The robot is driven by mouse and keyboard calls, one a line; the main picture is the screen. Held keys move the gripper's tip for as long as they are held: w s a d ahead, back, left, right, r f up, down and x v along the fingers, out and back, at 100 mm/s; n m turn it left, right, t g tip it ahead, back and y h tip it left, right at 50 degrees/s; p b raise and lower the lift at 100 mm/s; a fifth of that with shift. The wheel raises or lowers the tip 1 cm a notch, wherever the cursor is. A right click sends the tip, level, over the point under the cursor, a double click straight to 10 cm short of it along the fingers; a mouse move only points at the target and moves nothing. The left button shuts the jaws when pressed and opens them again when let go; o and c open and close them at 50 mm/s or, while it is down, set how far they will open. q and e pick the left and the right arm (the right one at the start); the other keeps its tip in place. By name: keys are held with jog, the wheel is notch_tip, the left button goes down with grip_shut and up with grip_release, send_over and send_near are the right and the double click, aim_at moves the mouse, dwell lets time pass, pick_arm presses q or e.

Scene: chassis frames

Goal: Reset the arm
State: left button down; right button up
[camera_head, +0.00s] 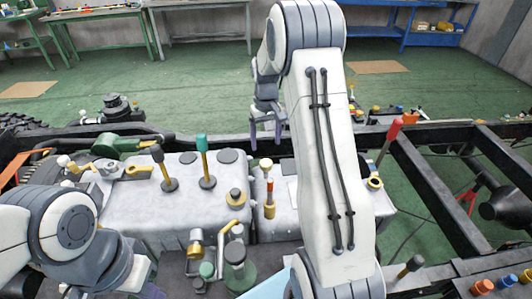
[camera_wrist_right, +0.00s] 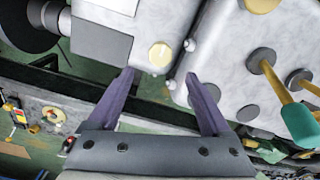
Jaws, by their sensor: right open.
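My right arm (camera_head: 322,140) reaches up through the middle of the head view and bends over at the top. Its gripper (camera_head: 266,138) hangs above the far rail of the chassis frame, its purple fingers pointing down. In the right wrist view, the gripper (camera_wrist_right: 160,88) has its fingers spread wide, with nothing between them. My left arm (camera_head: 70,230) is folded at the lower left. A bit of purple, seemingly part of the left gripper (camera_head: 150,290), shows at the bottom edge; its jaws are mostly hidden.
A grey tank block (camera_head: 130,212) with upright levers, one teal-topped (camera_head: 202,143), stands in front. A red-tipped lever (camera_head: 390,138) stands right of my right arm. Black frame rails (camera_head: 430,180) run right. Workbenches line the back; green floor (camera_head: 190,80) between is mostly clear.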

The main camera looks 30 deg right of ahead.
notch_tip(320, 180, up, 2)
jog(key=shift+r, duration=0.1)
dwell(0.5)
jog(key=s+a+r+n, duration=0.2)
jog(key=s+a+r, duration=0.15)
jog(key=a, duration=0.65)
jog(key=s+a+r+n, duration=0.2)
jog(key=s+a, duration=0.2)
jog(key=a, duration=0.6)
jog(key=s+a+n, duration=0.2)
jog(key=s+a, duration=0.3)
jog(key=s, duration=0.6)
jog(key=s+a+n+y, duration=0.1)
jog(key=s+a+n, duration=0.2)
jog(key=s, duration=0.8)
jog(key=shift+s+a+f+n, duration=0.3)
jog(key=shift+s+a, duration=0.1)
jog(key=shift+a, duration=0.6)
jog(key=shift+d+r, duration=0.1)
